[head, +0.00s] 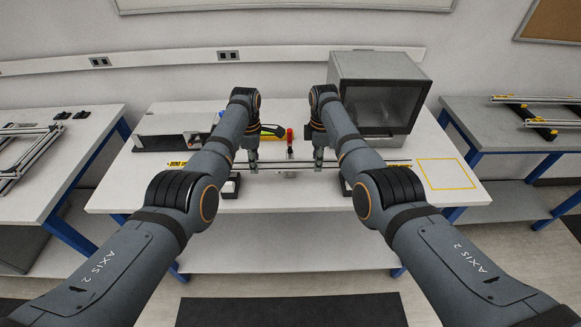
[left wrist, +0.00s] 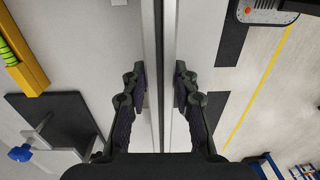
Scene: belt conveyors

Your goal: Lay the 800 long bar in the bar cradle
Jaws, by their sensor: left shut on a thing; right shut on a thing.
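The long silver bar (head: 365,163) runs left to right above the middle table, roughly level. It also shows in the left wrist view (left wrist: 152,60), running between the fingers. My left gripper (head: 252,166) is shut on the bar left of its middle. My right gripper (head: 319,165) is shut on the bar further right. Two dark blocks, left (head: 231,187) and right (head: 345,184), stand near the table's front edge, partly hidden by my arms. I cannot tell whether they are the bar cradle. The exact gap between bar and table is not clear.
A grey cabinet (head: 376,92) stands at the back right of the middle table (head: 300,197). A red-handled tool (head: 289,137) is behind the bar. A yellow outlined square (head: 446,173) is empty. The right table holds silver bars on black supports (head: 533,111); frames lie on the left table.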

